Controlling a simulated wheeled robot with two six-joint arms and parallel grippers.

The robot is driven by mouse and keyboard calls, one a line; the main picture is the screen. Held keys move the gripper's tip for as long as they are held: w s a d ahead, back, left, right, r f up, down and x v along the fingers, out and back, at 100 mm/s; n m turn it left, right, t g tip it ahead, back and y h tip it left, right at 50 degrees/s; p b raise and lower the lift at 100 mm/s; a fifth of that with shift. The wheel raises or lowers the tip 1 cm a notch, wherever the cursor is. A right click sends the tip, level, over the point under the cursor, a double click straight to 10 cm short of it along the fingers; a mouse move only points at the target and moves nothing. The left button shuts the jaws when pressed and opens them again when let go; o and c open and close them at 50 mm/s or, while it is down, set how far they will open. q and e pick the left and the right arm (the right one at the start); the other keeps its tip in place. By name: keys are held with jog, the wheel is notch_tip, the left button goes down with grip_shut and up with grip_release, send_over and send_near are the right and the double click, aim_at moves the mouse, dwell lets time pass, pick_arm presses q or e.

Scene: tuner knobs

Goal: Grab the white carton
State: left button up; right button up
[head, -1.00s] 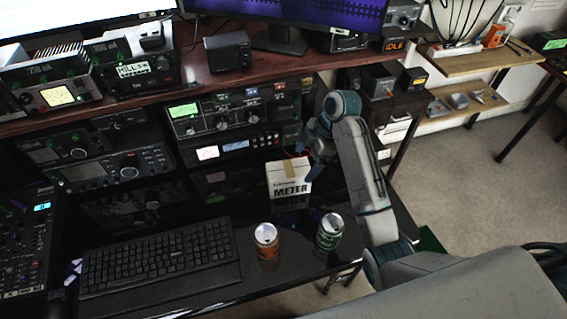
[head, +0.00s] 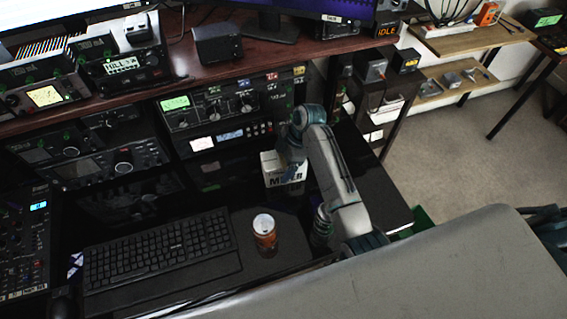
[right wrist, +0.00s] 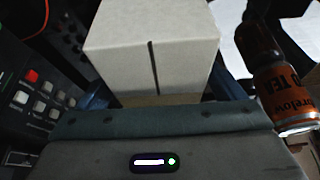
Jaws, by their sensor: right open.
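The white carton (head: 270,177) stands on the black desk in front of the radios, with dark lettering on its front. My right arm and gripper hide part of its top and right side. My right gripper (head: 290,160) is at the carton's top, pointing down. In the right wrist view the carton (right wrist: 150,45) fills the upper middle, with a dark slit on its face. The open blue fingers show at its left and right sides, and I cannot tell whether they touch it. My left gripper is not in view.
An orange can (head: 265,232) stands in front of the carton. A keyboard (head: 160,250) lies to the left. A radio stack (head: 220,115) stands close behind the carton.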

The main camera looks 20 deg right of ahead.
jog(key=shift+a+f, duration=0.1)
jog(key=shift+f, duration=0.3)
jog(key=shift+f, duration=0.2)
dwell(0.3)
jog(key=c, duration=1.1)
